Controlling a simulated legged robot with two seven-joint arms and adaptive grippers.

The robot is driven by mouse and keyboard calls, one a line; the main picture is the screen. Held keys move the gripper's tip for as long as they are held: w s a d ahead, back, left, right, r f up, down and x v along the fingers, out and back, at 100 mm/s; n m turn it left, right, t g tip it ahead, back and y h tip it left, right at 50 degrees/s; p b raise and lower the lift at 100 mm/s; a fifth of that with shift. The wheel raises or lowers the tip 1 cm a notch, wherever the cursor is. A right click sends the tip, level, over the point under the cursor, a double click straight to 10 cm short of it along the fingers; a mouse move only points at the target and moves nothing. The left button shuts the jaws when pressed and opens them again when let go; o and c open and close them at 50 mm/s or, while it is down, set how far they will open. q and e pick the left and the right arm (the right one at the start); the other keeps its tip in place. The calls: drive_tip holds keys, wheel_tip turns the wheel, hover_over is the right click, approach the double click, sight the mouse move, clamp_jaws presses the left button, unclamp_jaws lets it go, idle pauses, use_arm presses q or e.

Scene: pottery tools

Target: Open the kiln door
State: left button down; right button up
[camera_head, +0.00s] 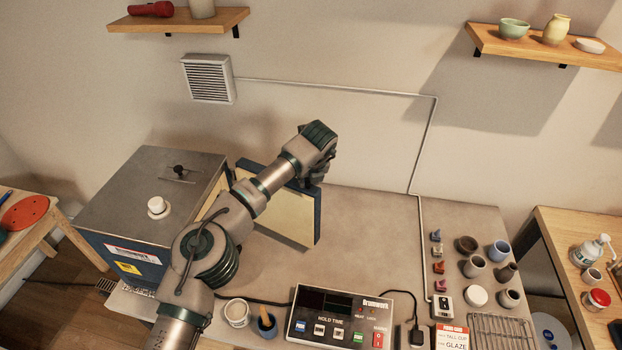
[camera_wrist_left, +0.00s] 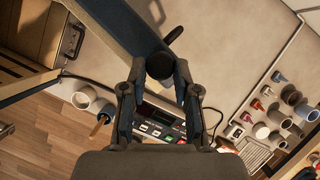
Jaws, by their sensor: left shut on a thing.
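The kiln (camera_head: 140,205) stands at the left of the bench in the head view, a grey-topped box with a blue front. Its door (camera_head: 285,218) stands well open, swung out to the right, with its cream inner face showing and a blue rim. My left gripper (camera_head: 318,175) is at the door's far top side, partly hidden behind my own wrist. In the left wrist view, my left gripper (camera_wrist_left: 160,105) is shut on the dark round door handle (camera_wrist_left: 160,66), beside the blue door (camera_wrist_left: 115,25). My right gripper is not in view.
A controller box (camera_head: 340,318) sits at the bench front, with cups (camera_head: 236,312) left of it. Several small pots (camera_head: 475,266) and a wire rack (camera_head: 500,330) stand at the right. The bench (camera_head: 375,240) between door and pots is clear.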

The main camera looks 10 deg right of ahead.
use_arm(q)
drive_tip(key=shift+a+f, duration=0.1)
drive_tip(key=shift+a, duration=0.1)
drive_tip(key=c, duration=1)
unclamp_jaws()
drive_tip(key=shift+w, duration=0.1)
drive_tip(key=shift+o, duration=0.7)
drive_tip(key=shift+w+a, duration=0.1)
drive_tip(key=v, duration=1.1)
drive_tip(key=shift+r, duration=0.4)
drive_tip(key=shift+a, duration=0.1)
